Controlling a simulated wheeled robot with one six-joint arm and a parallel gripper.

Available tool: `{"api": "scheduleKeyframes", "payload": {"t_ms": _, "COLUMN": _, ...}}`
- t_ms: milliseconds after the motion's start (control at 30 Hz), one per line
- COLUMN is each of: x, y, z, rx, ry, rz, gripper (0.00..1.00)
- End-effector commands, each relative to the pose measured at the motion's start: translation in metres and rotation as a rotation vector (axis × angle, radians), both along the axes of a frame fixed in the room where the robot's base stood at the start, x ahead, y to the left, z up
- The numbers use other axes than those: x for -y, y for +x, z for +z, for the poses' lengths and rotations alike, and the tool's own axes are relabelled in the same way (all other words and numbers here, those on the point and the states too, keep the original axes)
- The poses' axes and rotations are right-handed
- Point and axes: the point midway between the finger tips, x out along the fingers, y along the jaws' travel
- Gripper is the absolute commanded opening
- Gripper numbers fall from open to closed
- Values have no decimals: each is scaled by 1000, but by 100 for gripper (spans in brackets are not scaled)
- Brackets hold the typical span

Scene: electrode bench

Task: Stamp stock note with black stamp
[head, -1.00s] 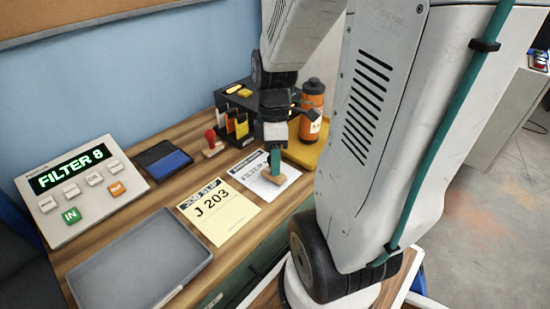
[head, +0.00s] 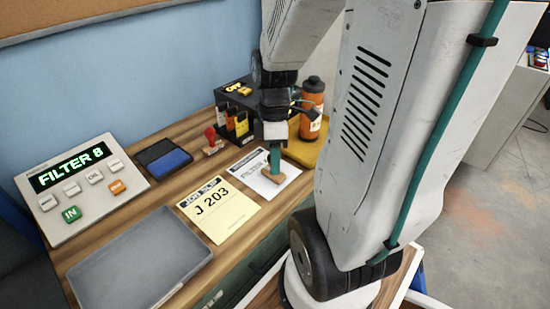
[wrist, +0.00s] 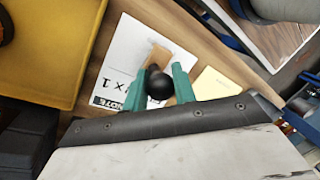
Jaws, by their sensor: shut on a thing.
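The stock note (head: 255,175) is a white sheet on the wooden bench, with a black heading and partly covered grey print. It also shows in the wrist view (wrist: 122,62), where part of "NOTE" and "× 1" are readable. My gripper (head: 275,158) has teal fingers and is shut on the black stamp (wrist: 158,86), which has a round black knob and a wooden base (head: 277,179). The stamp is upright, base down, over the right part of the note. I cannot tell whether its base touches the paper. Its underside is hidden.
A red-handled stamp (head: 211,139) stands behind the note, near a blue ink pad (head: 170,163). A yellow job slip (head: 218,210) lies left of the note. A grey tray (head: 138,262), console (head: 85,190) reading "FILTER 8", orange bottle (head: 312,105), black rack (head: 228,100) and yellow tray (head: 303,150) stand around.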

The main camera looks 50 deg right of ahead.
Motion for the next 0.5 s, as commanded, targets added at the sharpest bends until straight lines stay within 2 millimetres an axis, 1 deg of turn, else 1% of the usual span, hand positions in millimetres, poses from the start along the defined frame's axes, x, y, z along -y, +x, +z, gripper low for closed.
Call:
{"api": "scheduleKeyframes", "payload": {"t_ms": 133, "x": -1, "y": -1, "z": -1, "rx": -3, "ry": 1, "rz": 0, "gripper": 12}}
{"api": "scheduleKeyframes", "payload": {"t_ms": 233, "x": 0, "y": -1, "z": 2, "rx": -1, "ry": 0, "rz": 0, "gripper": 12}}
{"api": "scheduleKeyframes", "payload": {"t_ms": 500, "x": 0, "y": 0, "z": 24, "rx": 1, "ry": -1, "rz": 0, "gripper": 12}}
